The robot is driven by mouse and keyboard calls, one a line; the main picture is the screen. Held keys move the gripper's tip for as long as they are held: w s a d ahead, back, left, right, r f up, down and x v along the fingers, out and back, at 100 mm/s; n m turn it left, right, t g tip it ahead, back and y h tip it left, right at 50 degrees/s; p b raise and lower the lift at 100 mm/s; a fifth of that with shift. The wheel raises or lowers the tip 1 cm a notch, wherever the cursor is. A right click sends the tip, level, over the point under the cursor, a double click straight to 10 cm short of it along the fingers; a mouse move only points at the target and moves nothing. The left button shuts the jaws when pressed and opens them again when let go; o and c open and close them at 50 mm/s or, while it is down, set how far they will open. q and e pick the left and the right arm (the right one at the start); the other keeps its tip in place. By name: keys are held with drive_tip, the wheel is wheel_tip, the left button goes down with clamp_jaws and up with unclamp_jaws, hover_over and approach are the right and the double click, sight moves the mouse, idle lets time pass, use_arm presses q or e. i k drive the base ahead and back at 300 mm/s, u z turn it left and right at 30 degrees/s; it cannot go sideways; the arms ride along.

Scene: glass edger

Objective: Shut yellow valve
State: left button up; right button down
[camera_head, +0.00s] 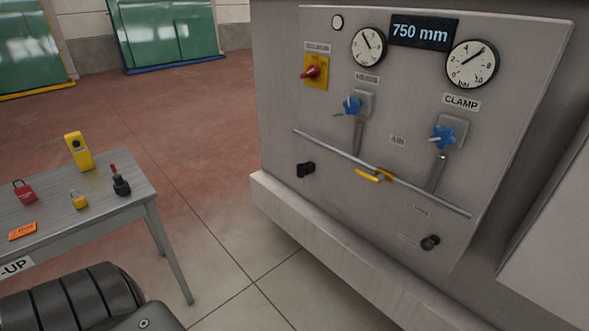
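The yellow valve (369,176) is on a thin slanting metal pipe (335,152) across the lower half of the grey machine panel. Its yellow lever reaches from the brass-coloured body on the pipe toward the left, just below the pipe. The lever looks roughly in line with the pipe, but I cannot tell its exact angle. Neither of my grippers is in view, and nothing touches the valve.
Two blue knobs (353,105) (444,136), a red switch on a yellow plate (316,71) and dials share the panel. A grey ledge (310,232) juts out below. A metal table (110,198) with padlocks stands left; floor between is clear.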

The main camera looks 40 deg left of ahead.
sight(380, 178)
drive_tip(key=u, duration=1.25)
drive_tip(key=k, duration=0.65)
drive_tip(key=u, duration=0.9)
drive_tip(key=i, duration=1.1)
drive_tip(key=z, duration=0.6)
